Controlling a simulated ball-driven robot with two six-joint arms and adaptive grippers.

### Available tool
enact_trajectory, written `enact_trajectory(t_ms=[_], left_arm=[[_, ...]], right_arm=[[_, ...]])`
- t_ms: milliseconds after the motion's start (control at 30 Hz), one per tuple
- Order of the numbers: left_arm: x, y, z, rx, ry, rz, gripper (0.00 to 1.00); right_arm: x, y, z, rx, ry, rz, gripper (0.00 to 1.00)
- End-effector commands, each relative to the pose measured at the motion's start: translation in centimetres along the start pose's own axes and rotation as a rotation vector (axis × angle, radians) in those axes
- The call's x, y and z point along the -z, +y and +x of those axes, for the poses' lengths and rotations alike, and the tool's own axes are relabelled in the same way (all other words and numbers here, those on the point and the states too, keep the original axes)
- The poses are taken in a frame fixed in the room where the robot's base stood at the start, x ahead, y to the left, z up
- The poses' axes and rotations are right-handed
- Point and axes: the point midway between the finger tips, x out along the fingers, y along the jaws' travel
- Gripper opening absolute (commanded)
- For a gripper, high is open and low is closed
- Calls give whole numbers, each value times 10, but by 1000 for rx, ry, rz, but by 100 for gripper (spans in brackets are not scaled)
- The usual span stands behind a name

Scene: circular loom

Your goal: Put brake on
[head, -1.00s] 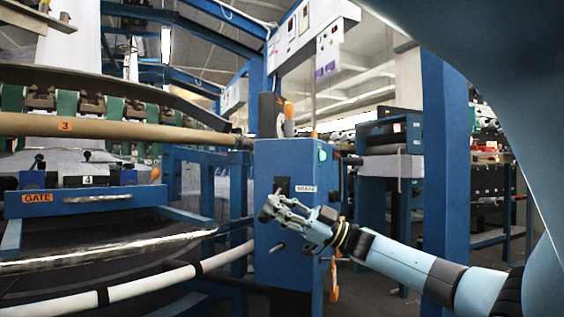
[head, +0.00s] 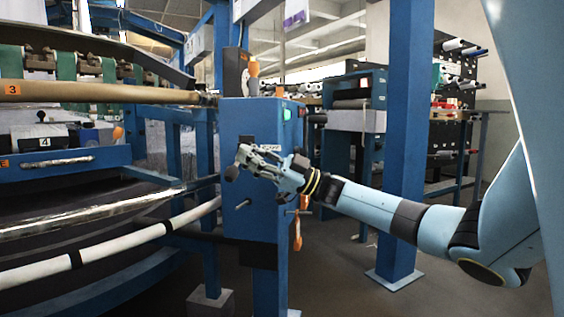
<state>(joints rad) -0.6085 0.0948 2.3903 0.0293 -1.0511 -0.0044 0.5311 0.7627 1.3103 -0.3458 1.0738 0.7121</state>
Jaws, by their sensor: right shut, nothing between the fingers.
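A blue control box (head: 262,220) stands on a post at the centre of the head view. A brake label (head: 269,149) is on its front face, partly covered by my fingers. A dark switch plate (head: 246,140) sits left of the label. My right gripper (head: 238,162) is shut and empty in front of this face, just below the plate and label. I cannot tell whether its fingertips touch the box. A small knob (head: 242,204) sticks out lower on the face. A green light (head: 287,114) is on the box's right side. My left gripper is not in view.
The loom's round frame with a tan bar (head: 100,92) and a white pipe (head: 120,244) fills the left. A blue post (head: 403,150) stands behind my right arm. An orange handle (head: 297,234) hangs beside the box. Floor is clear at lower right.

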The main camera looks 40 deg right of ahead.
Motion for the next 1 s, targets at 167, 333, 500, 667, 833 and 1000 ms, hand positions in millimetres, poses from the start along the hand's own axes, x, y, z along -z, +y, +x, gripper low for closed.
enact_trajectory(t_ms=[167,333,500,667,833,1000], left_arm=[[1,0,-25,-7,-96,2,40],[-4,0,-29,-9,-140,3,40],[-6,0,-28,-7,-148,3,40],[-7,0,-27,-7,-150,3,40],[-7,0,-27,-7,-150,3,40],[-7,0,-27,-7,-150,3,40]], right_arm=[[1,0,-42,0,-3,0,0],[0,-1,-68,0,-2,0,0],[0,-2,-79,0,0,0,0],[-1,-2,-80,0,0,0,0],[-1,-2,-80,0,0,0,0],[0,-2,-80,0,0,0,0]])
